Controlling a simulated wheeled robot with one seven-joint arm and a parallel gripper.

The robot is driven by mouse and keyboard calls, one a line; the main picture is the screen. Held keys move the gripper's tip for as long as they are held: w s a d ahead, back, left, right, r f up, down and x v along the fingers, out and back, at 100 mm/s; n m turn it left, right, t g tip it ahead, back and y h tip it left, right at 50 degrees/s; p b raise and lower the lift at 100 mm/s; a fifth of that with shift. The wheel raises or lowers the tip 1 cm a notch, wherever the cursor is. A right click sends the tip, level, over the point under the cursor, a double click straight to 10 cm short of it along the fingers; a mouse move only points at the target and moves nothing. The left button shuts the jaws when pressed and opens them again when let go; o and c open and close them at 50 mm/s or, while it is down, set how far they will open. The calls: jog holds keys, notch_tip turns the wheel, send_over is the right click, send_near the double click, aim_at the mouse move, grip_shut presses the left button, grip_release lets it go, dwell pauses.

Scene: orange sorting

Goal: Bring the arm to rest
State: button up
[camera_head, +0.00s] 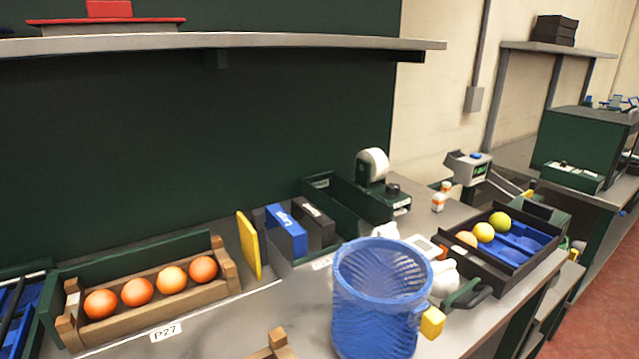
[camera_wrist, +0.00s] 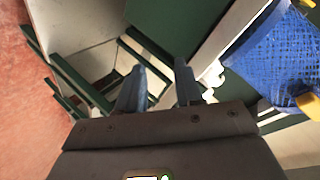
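My gripper (camera_wrist: 160,85) shows in the wrist view with its two dark fingers apart and nothing between them. It points past the bench edge toward green frame bars and pale floor. The head view does not show it. Several oranges (camera_head: 138,292) sit in a row in a wooden rack (camera_head: 205,303) at the left of the bench. A black tray (camera_head: 487,276) at the right holds an orange fruit and two yellow ones (camera_head: 484,232), beside a blue liner. A blue mesh basket (camera_head: 380,300) stands at the front; it also shows in the wrist view (camera_wrist: 272,55).
A yellow block (camera_head: 433,322) is at the basket's right side. Blue and black boxes (camera_head: 287,236), a yellow panel (camera_head: 249,244) and a tape dispenser (camera_head: 376,190) stand behind. A shelf (camera_head: 250,41) overhangs the bench. Red floor (camera_head: 610,300) lies at the right.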

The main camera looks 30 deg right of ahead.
jog(key=s+a+r+n+t+y, duration=0.2)
jog(key=s+a+r+n, duration=0.8)
jog(key=s+a+n, duration=0.1)
jog(key=shift+s+a+n+t+y, duration=0.15)
jog(key=shift+a+n+t+y, duration=0.25)
jog(key=shift+n, duration=0.3)
